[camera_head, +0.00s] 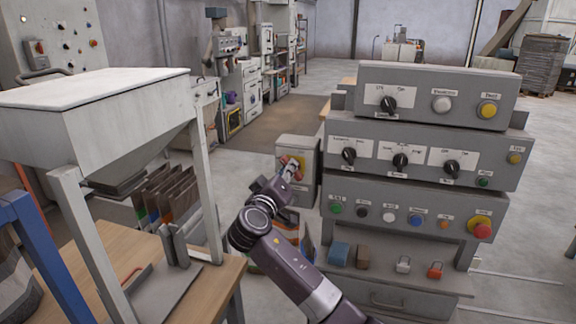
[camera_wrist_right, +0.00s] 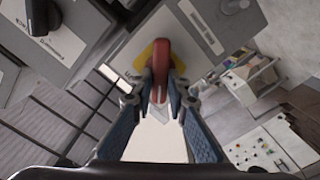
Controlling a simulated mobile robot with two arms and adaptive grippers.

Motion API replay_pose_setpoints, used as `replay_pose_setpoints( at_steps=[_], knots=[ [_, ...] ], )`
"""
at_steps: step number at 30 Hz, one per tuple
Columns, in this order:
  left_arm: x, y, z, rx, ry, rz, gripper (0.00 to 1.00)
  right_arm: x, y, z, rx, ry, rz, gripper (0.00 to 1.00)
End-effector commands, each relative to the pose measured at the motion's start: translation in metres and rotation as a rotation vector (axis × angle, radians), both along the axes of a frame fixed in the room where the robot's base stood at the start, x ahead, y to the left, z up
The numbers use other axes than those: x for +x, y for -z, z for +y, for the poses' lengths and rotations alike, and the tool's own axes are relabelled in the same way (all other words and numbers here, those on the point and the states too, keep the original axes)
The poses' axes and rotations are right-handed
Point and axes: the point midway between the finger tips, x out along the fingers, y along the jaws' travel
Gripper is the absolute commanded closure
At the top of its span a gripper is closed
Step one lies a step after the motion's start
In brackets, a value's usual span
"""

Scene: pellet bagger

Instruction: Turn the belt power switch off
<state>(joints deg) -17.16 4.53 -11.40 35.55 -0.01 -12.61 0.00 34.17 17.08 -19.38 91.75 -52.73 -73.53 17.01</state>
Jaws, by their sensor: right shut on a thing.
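The switch box (camera_head: 308,150) is a grey box left of the control panels, with a yellow plate and a red handle on its face. In the right wrist view the red handle (camera_wrist_right: 160,62) stands out over the yellow plate (camera_wrist_right: 142,58). My right gripper (camera_head: 289,171) is at the box face; in the right wrist view its fingertips (camera_wrist_right: 158,92) are closed on the handle from both sides. In the head view the gripper hides most of the handle. I cannot read whether it points to on or off. My left gripper is out of view.
A stacked control panel (camera_head: 425,150) with knobs, buttons and a red stop button (camera_head: 482,230) stands close on the right. A hopper (camera_head: 100,115) on a frame stands left. A blue block (camera_head: 339,253) and padlocks lie on the shelf below the panel.

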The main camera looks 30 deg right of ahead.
Motion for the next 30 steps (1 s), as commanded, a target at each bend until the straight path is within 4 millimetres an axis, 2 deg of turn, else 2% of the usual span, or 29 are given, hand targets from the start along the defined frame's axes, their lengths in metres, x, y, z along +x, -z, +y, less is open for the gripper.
replay_pose_setpoints(
  at_steps=[18,30],
  knots=[
    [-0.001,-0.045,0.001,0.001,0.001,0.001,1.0,0.002,0.001,0.0,-0.368,0.003,0.432,1.0],
    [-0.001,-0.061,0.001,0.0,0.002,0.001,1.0,0.002,0.004,0.0,-0.509,0.004,0.596,1.0]
  ],
)
